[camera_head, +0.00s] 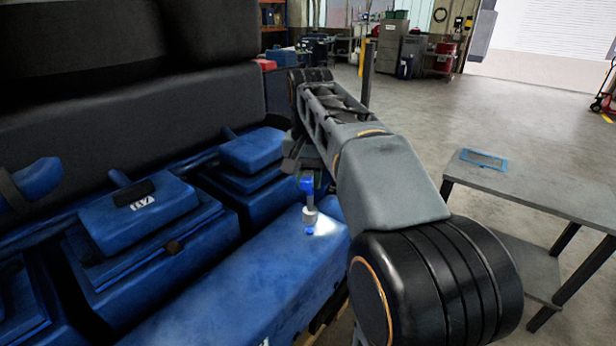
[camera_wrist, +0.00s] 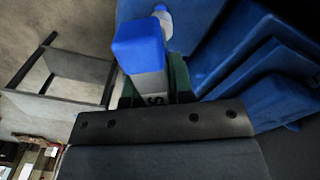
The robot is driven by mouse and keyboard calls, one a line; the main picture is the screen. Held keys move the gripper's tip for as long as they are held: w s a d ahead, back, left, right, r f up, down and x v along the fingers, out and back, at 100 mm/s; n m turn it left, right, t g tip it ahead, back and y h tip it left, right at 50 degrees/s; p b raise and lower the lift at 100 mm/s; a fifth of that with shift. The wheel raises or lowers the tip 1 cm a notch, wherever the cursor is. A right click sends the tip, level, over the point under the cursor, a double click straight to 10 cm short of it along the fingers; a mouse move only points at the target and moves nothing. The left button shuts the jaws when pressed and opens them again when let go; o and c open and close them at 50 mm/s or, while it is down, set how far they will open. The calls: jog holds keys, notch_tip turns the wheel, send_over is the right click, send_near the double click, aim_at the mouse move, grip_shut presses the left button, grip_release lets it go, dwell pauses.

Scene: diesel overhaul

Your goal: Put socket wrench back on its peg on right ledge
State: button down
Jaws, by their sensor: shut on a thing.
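My gripper (camera_head: 306,172) hangs over the blue engine ledge (camera_head: 250,285), partly hidden behind my own arm in the head view. In the wrist view my gripper (camera_wrist: 155,84) has its green fingers shut on the socket wrench (camera_wrist: 140,48). The wrench shows a blue block end and a grey body with a dark letter. In the head view the blue end of the wrench (camera_head: 307,184) points down below the fingers. A pale grey upright peg-like piece (camera_head: 310,216) with blue at its foot stands on the ledge just below it. I cannot tell whether they touch.
Blue engine covers (camera_head: 140,215) rise left of the ledge, with a dark engine body (camera_head: 130,120) behind. A grey table (camera_head: 540,187) with a blue-framed item (camera_head: 484,159) stands to the right. The floor between engine and table is clear.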

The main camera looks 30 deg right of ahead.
jog(key=shift+f, duration=1.05)
jog(key=shift+f+b, duration=0.95)
jog(key=shift+f, duration=0.05)
jog(key=shift+c, duration=1.9)
grip_release()
notch_tip(320, 180, up, 9)
jog(key=p, duration=0.8)
jog(key=shift+r+p, duration=0.1)
jog(key=shift+p, duration=0.3)
jog(key=shift+a, duration=0.1)
